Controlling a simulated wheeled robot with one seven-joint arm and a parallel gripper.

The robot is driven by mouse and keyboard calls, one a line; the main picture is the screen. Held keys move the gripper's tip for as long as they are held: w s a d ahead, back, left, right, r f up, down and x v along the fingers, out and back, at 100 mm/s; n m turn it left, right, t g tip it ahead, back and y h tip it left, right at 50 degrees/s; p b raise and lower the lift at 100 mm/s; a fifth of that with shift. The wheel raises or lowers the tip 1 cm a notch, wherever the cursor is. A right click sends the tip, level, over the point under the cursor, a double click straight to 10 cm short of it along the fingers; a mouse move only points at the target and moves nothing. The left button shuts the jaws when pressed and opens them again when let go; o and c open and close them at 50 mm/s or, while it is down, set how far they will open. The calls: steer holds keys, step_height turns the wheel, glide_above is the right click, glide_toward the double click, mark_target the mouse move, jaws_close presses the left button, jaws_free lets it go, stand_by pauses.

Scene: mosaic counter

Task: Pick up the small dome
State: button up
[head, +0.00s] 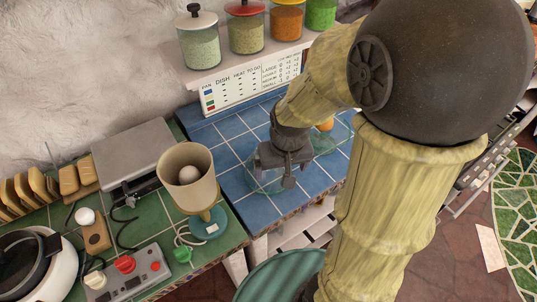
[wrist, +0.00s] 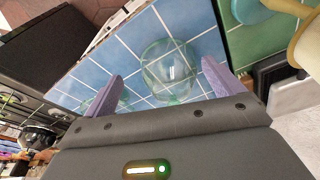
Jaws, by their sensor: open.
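A clear, green-tinted glass dome (wrist: 170,72) stands on the blue tiled counter (wrist: 196,22). In the wrist view it shows between the two purple fingers of my gripper (wrist: 160,72), which are apart and hold nothing. In the head view my gripper (head: 283,168) is over this glass dome (head: 262,182) and hides much of it. A second clear glass dome (head: 338,138) stands to the right, partly behind my arm, with something orange by it. In the wrist view the second dome (wrist: 108,98) is mostly behind the left finger. I cannot tell the gap between fingertips and glass.
A beige cup-shaped vessel (head: 186,170) on a blue base stands left of the gripper on the green tiles. A shelf with lidded jars (head: 247,30) runs along the back. Blue tiles left of the gripper are bare.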

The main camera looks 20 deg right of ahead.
steer(key=w+r+m+g+p, duration=0.2)
steer(key=w+r+p, duration=0.7)
steer(key=w+r, duration=0.3)
steer(key=shift+w+a+r, duration=0.15)
steer(key=shift+w+r, duration=0.1)
steer(key=shift+r, duration=0.1)
step_height(320, 180, down, 12)
steer(key=p, duration=0.3)
steer(key=shift+f, duration=0.15)
steer(key=shift+s+f+p, duration=0.1)
steer(key=shift+f+p, duration=0.05)
steer(key=shift+p, duration=0.15)
